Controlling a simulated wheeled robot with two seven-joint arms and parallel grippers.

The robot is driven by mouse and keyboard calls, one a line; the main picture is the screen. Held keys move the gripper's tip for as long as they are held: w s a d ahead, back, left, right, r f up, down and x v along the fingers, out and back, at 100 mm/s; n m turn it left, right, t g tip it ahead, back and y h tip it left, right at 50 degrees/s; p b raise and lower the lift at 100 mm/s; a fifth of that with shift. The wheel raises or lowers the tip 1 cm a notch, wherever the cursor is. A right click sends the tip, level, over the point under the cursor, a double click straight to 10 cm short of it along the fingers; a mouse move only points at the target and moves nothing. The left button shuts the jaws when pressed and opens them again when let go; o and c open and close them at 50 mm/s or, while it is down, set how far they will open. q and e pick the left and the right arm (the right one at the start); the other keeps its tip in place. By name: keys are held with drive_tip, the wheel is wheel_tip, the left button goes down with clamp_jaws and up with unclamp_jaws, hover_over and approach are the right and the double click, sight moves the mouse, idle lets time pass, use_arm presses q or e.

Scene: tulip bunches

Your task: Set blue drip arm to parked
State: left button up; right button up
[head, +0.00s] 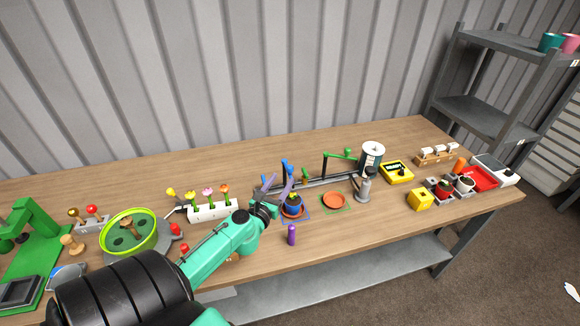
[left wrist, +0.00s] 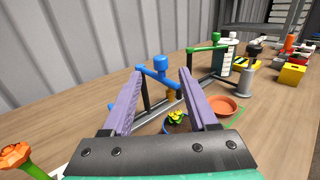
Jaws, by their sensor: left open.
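The blue drip arm (head: 287,167) stands on a dark rail at the table's middle; in the left wrist view its blue bar and upright knob (left wrist: 160,64) show beyond my fingertips. My left gripper (head: 278,181) is open, its two purple fingers spread. In the left wrist view the blue knob appears between the fingertips, with no contact visible. A blue pot (head: 292,207) with a yellow flower (left wrist: 176,115) sits just below, on a blue-outlined square. Part of the rail and pot is hidden by my gripper. My right gripper is not in view.
A green drip arm (head: 340,154) stands to the right, near an empty orange saucer (head: 334,200) and a white tank (head: 371,157). A purple cylinder (head: 292,234) stands in front. A white flower rack (head: 212,211) is left. The table's back strip is clear.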

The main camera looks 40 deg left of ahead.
sight(289, 171)
use_arm(q)
drive_tip(key=x, duration=0.7)
drive_tip(key=shift+w, duration=0.25)
clamp_jaws()
idle(0.9)
